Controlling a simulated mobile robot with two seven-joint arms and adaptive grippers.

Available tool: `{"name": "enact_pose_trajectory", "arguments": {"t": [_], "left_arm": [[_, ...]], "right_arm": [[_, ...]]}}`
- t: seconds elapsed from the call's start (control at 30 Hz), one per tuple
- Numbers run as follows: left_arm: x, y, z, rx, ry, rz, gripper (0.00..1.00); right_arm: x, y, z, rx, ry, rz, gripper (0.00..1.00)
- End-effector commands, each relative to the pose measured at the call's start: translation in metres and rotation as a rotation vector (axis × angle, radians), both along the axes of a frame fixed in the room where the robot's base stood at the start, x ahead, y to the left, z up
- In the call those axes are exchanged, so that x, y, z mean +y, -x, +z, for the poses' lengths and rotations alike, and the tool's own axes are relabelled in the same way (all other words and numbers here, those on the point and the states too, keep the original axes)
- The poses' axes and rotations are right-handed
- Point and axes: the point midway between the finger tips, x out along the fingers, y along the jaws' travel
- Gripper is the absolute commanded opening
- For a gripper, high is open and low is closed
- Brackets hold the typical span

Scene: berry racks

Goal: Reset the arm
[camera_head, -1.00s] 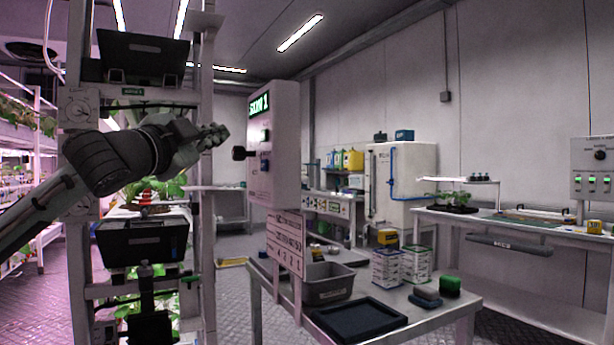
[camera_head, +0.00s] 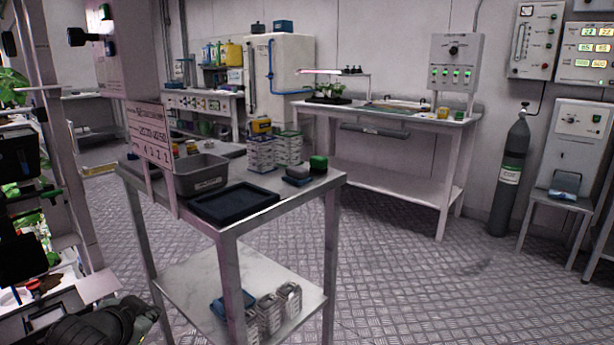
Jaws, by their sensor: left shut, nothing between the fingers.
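My left arm shows only at the bottom left corner, low in front of the plant rack (camera_head: 62,190). My left gripper (camera_head: 146,312) is shut and empty, partly cut off by the picture's lower edge. It is apart from the small table (camera_head: 290,195) to its right. My right gripper does not show.
A workbench (camera_head: 400,118) and gas cylinder (camera_head: 511,180) stand behind. The floor at right is open.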

Motion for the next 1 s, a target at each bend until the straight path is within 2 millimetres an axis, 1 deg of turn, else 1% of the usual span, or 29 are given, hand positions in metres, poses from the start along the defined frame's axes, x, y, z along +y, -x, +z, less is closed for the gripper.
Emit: {"name": "enact_pose_trajectory", "arguments": {"t": [0.03, 0.07, 0.1, 0.17, 0.2, 0.27, 0.3, 0.37, 0.4, 0.5, 0.6, 0.7, 1.0], "left_arm": [[-0.006, 0.023, -0.039, 0.07, 0.033, 0.028, 0.0], [-0.009, 0.036, -0.058, 0.106, 0.048, 0.044, 0.0], [-0.012, 0.054, -0.083, 0.155, 0.066, 0.067, 0.0], [-0.017, 0.084, -0.119, 0.229, 0.093, 0.103, 0.0], [-0.02, 0.105, -0.14, 0.277, 0.108, 0.128, 0.0], [-0.026, 0.138, -0.17, 0.349, 0.128, 0.164, 0.0], [-0.029, 0.159, -0.188, 0.394, 0.141, 0.187, 0.0], [-0.034, 0.19, -0.209, 0.453, 0.154, 0.221, 0.0], [-0.036, 0.208, -0.221, 0.49, 0.162, 0.242, 0.0], [-0.042, 0.244, -0.242, 0.559, 0.175, 0.281, 0.0], [-0.044, 0.265, -0.253, 0.598, 0.18, 0.304, 0.0], [-0.045, 0.273, -0.257, 0.612, 0.182, 0.313, 0.0], [-0.045, 0.273, -0.257, 0.612, 0.181, 0.312, 0.0]], "right_arm": [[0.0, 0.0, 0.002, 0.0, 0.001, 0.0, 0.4], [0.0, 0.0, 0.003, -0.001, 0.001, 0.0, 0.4], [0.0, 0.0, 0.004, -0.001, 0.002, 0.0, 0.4], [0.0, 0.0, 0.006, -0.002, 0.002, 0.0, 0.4], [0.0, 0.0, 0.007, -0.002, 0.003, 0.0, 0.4], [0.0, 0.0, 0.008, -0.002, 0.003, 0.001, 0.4], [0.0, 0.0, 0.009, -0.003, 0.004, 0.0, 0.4], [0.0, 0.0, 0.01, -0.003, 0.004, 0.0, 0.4], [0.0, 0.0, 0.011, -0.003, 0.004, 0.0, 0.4], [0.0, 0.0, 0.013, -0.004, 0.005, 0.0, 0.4], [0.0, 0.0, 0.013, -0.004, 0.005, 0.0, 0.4], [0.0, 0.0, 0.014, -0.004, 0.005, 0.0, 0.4], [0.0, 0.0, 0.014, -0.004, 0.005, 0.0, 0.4]]}}
